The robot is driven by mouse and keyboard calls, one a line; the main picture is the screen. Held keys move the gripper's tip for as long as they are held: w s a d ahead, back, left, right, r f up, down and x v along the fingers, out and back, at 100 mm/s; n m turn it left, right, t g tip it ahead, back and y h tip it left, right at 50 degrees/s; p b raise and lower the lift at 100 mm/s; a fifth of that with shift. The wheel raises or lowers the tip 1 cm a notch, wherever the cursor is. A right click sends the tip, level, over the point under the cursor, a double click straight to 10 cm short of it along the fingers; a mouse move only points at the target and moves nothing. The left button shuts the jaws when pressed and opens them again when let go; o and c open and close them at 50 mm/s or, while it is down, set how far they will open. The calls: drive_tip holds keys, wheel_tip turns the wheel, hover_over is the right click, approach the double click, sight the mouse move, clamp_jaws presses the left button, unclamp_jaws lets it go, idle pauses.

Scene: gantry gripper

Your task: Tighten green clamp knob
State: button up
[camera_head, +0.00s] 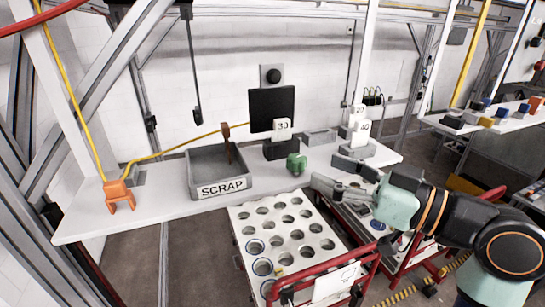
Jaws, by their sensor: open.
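A small green object (296,163), likely the clamp with its knob, sits near the front edge of the white bench. It is too small to tell the knob from the body or how the knob is turned. My gripper (323,171) reaches in from the right with its two grey fingers spread apart and pointing left. The fingertips are a short way to the right of the green object, and in the picture they appear apart from it. Nothing shows between the fingers.
A grey SCRAP bin (205,188) stands left of the green object. A black block (281,150) with a "30" card is behind it. An orange clamp (120,196) is at far left. A white holed cart (286,216) with red rails (318,278) stands below the bench.

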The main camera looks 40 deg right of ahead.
sight(306, 163)
drive_tip(key=w, duration=0.3)
drive_tip(key=w+a+p, duration=0.1)
drive_tip(key=w, duration=0.3)
drive_tip(key=shift+a, duration=0.2)
drive_tip(key=shift+c, duration=0.3)
drive_tip(key=c, duration=1.1)
